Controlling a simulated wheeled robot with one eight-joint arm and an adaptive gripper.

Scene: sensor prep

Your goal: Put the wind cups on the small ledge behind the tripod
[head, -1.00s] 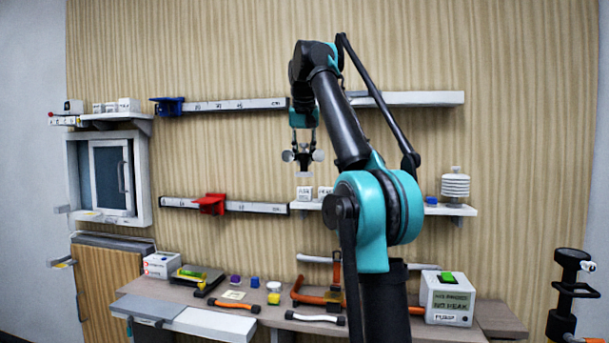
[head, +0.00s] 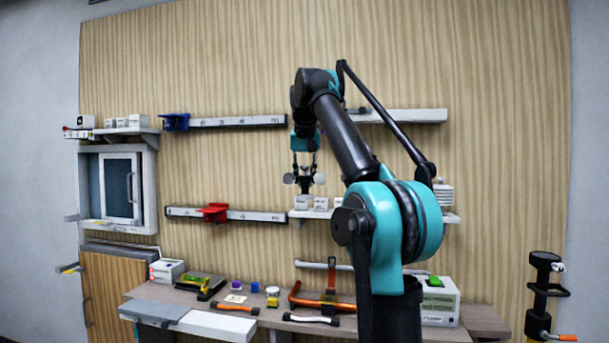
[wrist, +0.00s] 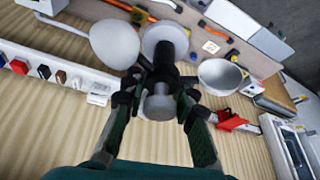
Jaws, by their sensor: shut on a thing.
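The wind cups (head: 319,179) hang below my gripper (head: 305,167), in front of the wood-panelled wall. In the wrist view my gripper (wrist: 160,98) is shut on their dark hub, with the pale round cups (wrist: 115,45) spread around it. They are held in the air, apart from any surface. A black upright stand (head: 543,295) with a ring and an orange part is at the far right; I cannot tell whether it is the tripod. I see no ledge behind it. Small grey ledges (head: 72,218) stick out at the far left.
A wall shelf (head: 452,217) with small white boxes (head: 301,202) and a stacked white shield (head: 443,191) lies behind my arm. The bench (head: 255,297) below holds tools, small jars and a white box (head: 440,305). Rails with a red clamp (head: 213,212) and a blue clamp (head: 175,121) cross the wall.

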